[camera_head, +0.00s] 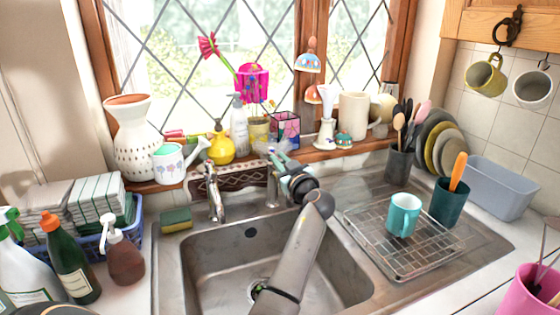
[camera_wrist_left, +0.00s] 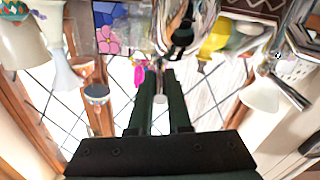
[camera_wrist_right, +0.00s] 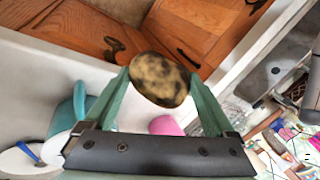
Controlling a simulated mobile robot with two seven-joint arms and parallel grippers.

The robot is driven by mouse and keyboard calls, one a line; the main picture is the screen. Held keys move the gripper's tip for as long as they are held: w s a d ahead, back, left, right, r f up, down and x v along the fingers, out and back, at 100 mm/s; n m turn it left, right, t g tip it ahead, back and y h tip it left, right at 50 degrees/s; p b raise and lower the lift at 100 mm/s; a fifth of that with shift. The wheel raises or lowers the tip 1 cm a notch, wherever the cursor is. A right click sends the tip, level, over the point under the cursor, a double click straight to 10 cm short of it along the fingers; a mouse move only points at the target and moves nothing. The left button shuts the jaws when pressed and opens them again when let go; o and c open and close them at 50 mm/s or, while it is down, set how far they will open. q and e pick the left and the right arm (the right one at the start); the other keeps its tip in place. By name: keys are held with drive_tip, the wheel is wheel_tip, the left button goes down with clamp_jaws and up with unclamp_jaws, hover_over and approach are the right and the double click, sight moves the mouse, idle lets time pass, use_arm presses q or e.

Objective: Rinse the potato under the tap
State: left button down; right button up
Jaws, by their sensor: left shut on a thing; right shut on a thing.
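The potato (camera_wrist_right: 160,80), yellowish with dark dirt patches, is held between the fingertips of my right gripper (camera_wrist_right: 160,88) in the right wrist view. The right gripper is not in the head view. My left arm reaches across the sink (camera_head: 190,262), and its gripper (camera_head: 273,160) is behind the basin at the right-hand tap (camera_head: 272,192). It seems shut on the tap's top; the contact itself is hard to make out. A second chrome tap (camera_head: 216,198) stands to its left. I see no running water. The basin holds no potato.
A wire rack (camera_head: 385,248) with a teal mug (camera_head: 403,214) stands right of the basin. Bottles and a blue basket (camera_head: 137,215) crowd the left. A sponge (camera_head: 176,219) lies by the taps. Vases and pots line the sill. A pink pot (camera_head: 520,295) stands front right.

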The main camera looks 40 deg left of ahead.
use_arm(q)
drive_tip(key=shift+r, duration=0.1)
idle(0.6)
